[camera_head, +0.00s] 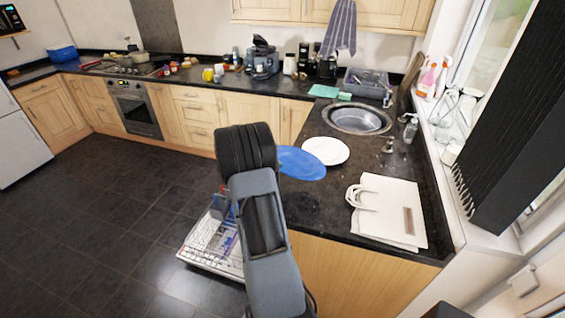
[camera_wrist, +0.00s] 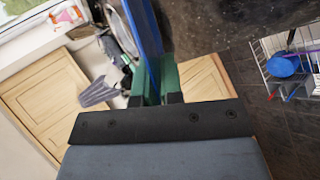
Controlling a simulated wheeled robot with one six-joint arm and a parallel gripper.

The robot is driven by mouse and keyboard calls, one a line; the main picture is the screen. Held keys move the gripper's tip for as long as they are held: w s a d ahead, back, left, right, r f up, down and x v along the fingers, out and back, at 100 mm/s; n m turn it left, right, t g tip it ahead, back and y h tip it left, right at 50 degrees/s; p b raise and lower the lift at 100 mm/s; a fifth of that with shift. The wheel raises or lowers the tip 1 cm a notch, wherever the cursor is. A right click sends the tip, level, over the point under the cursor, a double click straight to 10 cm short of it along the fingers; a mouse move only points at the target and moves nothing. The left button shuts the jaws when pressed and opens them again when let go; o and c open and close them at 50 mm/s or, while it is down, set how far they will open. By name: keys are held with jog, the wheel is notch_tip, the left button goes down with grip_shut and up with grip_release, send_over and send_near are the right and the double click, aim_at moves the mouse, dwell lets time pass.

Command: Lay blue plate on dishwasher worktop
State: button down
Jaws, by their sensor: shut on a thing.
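The blue plate (camera_head: 302,164) shows in the head view at the left edge of the dark worktop (camera_head: 310,208), above the open dishwasher (camera_head: 215,245). My arm hides its left end. In the wrist view the blue plate (camera_wrist: 149,35) is seen nearly edge-on between the green fingers of my gripper (camera_wrist: 157,78), which is shut on it. The head view hides the fingers behind my arm. I cannot tell whether the plate touches the worktop.
A white plate (camera_head: 326,151) lies just right of the blue one. A sink (camera_head: 358,119) is behind it, and a white bag (camera_head: 390,210) lies to the right. The dishwasher rack (camera_wrist: 295,63) shows at right in the wrist view. The worktop's front middle is clear.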

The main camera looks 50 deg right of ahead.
jog(key=shift+s+d+r+m+g, duration=0.3)
jog(key=shift+s+d+r, duration=0.05)
jog(key=shift+s+d, duration=0.35)
jog(key=shift+a+f+b, duration=0.1)
jog(key=shift+f+b, duration=0.05)
jog(key=shift+b, duration=0.35)
jog(key=shift+s+f+b, duration=0.1)
jog(key=shift+f+b, duration=0.1)
jog(key=shift+b, duration=0.15)
jog(key=shift+g+h, duration=0.3)
jog(key=shift+h, duration=0.3)
jog(key=s+f+b, duration=0.1)
jog(key=f+b, duration=0.2)
jog(key=b, duration=0.1)
jog(key=s+f+b, duration=0.1)
jog(key=f+b, duration=0.2)
jog(key=b, duration=0.2)
jog(key=s+f+b, duration=0.1)
jog(key=f+b, duration=0.2)
jog(key=b, duration=0.1)
jog(key=shift+s+d+f+b, duration=0.25)
jog(key=shift+d+f+b, duration=0.05)
jog(key=shift+d, duration=0.1)
notch_tip(320, 180, down, 2)
jog(key=b, duration=0.3)
jog(key=shift+f, duration=0.15)
jog(key=c, duration=0.9)
grip_release()
jog(key=shift+f, duration=0.15)
jog(key=shift+o, duration=0.2)
